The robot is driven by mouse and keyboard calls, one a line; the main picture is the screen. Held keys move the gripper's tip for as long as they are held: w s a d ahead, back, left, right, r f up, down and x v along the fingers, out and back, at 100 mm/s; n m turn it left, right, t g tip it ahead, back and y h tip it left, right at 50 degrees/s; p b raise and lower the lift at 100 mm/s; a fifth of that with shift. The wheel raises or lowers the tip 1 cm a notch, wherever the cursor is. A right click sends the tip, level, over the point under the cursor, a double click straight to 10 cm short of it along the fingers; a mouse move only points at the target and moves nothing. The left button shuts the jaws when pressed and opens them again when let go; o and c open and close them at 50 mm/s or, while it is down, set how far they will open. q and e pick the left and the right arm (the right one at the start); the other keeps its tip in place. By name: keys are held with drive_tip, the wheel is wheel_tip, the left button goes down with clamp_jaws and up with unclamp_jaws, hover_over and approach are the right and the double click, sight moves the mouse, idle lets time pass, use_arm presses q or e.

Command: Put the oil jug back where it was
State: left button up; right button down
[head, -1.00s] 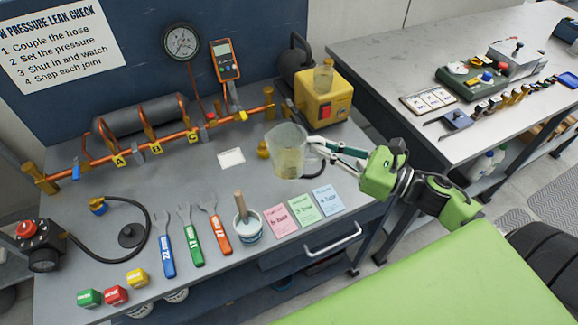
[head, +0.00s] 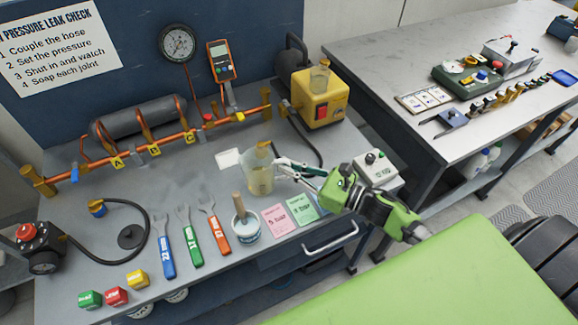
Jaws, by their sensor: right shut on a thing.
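The oil jug (head: 259,177) is a clear, upright container with pale yellow liquid, over the middle of the grey bench top. My right gripper (head: 279,165) is shut on its handle side, and the fingers reach it from the right. I cannot tell whether the base touches the bench or hangs slightly above it. A brass fitting (head: 263,147) shows just behind the jug's rim. My left gripper is not in view.
A tub with a brush (head: 246,228) stands close in front of the jug. A white card (head: 228,158) lies left. The yellow pump (head: 318,102) stands behind.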

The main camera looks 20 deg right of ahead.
drive_tip(key=c, duration=2.2)
unclamp_jaws()
drive_tip(key=shift+r, duration=0.1)
drive_tip(key=shift+s+d, duration=0.15)
drive_tip(key=shift+s, duration=0.1)
drive_tip(key=b+v, duration=0.3)
drive_tip(key=v, duration=0.7)
drive_tip(key=shift+s, duration=0.1)
drive_tip(key=shift+s+d, duration=0.4)
drive_tip(key=shift+s, duration=0.1)
